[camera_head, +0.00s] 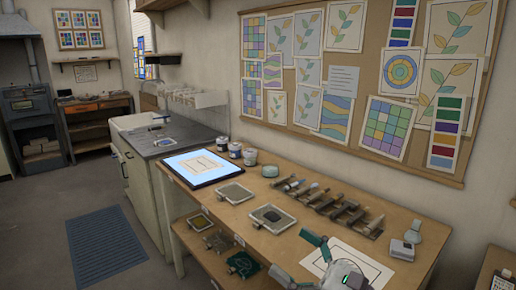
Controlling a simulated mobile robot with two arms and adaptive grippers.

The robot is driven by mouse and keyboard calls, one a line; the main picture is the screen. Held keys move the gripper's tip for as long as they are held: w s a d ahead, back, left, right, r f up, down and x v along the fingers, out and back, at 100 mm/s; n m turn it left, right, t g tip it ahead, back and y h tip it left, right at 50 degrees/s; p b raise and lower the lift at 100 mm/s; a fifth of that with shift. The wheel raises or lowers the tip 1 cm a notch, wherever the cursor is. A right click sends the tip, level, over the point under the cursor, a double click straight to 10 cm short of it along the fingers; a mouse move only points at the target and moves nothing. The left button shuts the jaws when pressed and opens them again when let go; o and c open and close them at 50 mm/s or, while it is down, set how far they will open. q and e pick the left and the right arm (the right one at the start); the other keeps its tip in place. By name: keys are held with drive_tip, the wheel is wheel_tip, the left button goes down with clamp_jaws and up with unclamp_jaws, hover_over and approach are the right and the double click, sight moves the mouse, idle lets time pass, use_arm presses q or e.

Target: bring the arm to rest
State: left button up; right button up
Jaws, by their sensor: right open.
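My right gripper (299,257) is at the bottom of the head view, over the front edge of the wooden workbench (376,203). Its two teal-tipped fingers are spread wide apart, and nothing shows between them. My left gripper is not in this view.
The bench holds a lit light pad (187,176), two small trays (235,193) (272,218), jars (250,157), a tool rack (335,208) and a small white box (402,250). A shelf below holds several items. Open floor with a blue mat (105,243) lies left.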

drive_tip(key=w+d+f+m+t+h, duration=0.15)
drive_tip(key=d+m+t+h, duration=0.45)
drive_tip(key=m, duration=0.6)
drive_tip(key=d+f+m+t+h, duration=0.25)
drive_tip(key=d+m+h, duration=0.35)
drive_tip(key=m, duration=0.7)
drive_tip(key=s+d+f+m+g+h, duration=0.35)
drive_tip(key=f+m+h, duration=0.35)
drive_tip(key=f+m, duration=0.25)
drive_tip(key=s+a+f+m+g+y, duration=0.1)
drive_tip(key=s+f+m+g+y, duration=0.1)
drive_tip(key=s+f+m+g, duration=1.5)
drive_tip(key=s+f+n+t, duration=0.1)
drive_tip(key=s+f+n, duration=0.15)
drive_tip(key=f, duration=1.15)
drive_tip(key=s+f+n+t, duration=0.15)
drive_tip(key=s+f, duration=0.25)
drive_tip(key=f, duration=1.1)
drive_tip(key=s+d+f+n+g, duration=0.1)
drive_tip(key=s+d+f+g, duration=0.1)
drive_tip(key=s+f, duration=1.2)
drive_tip(key=shift+s+d+f+h, duration=0.3)
drive_tip(key=shift+s+d, duration=0.1)
drive_tip(key=shift+s, duration=0.8)
